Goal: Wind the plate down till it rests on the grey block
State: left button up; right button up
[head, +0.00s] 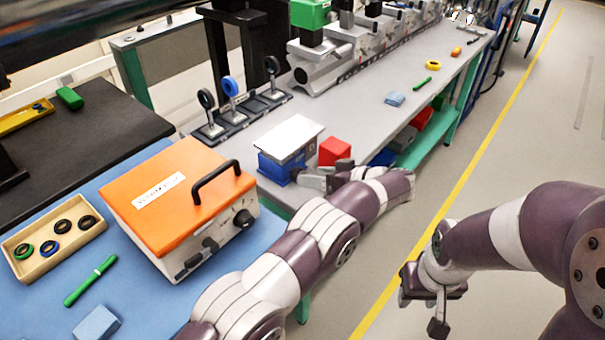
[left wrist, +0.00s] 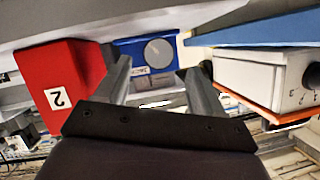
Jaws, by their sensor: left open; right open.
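A white plate (head: 289,138) lies on top of a blue lifting stand (head: 275,170) at the front of the grey bench. In the left wrist view the blue stand (left wrist: 128,48) shows a round grey knob (left wrist: 158,53). My left gripper (head: 309,179) is beside the stand at the bench's front edge. In its wrist view the two fingers (left wrist: 153,68) are open, with the knob between them in the picture; I cannot tell whether they touch it. My right gripper (head: 421,311) is open and empty over the floor.
A red block (head: 334,151) stands right of the stand, close to my left gripper; in the wrist view it (left wrist: 66,82) bears a "2". An orange-topped box (head: 175,195) stands on the blue mat to the left. Ring-shaped optics (head: 230,87) stand behind. The floor at right is free.

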aim_at(296, 174)
pick_arm(q)
jog(key=x, duration=0.4)
jog(key=shift+w+f, duration=0.2)
jog(key=shift+a, duration=0.1)
jog(key=c, duration=1.1)
jog(key=shift+o, duration=0.2)
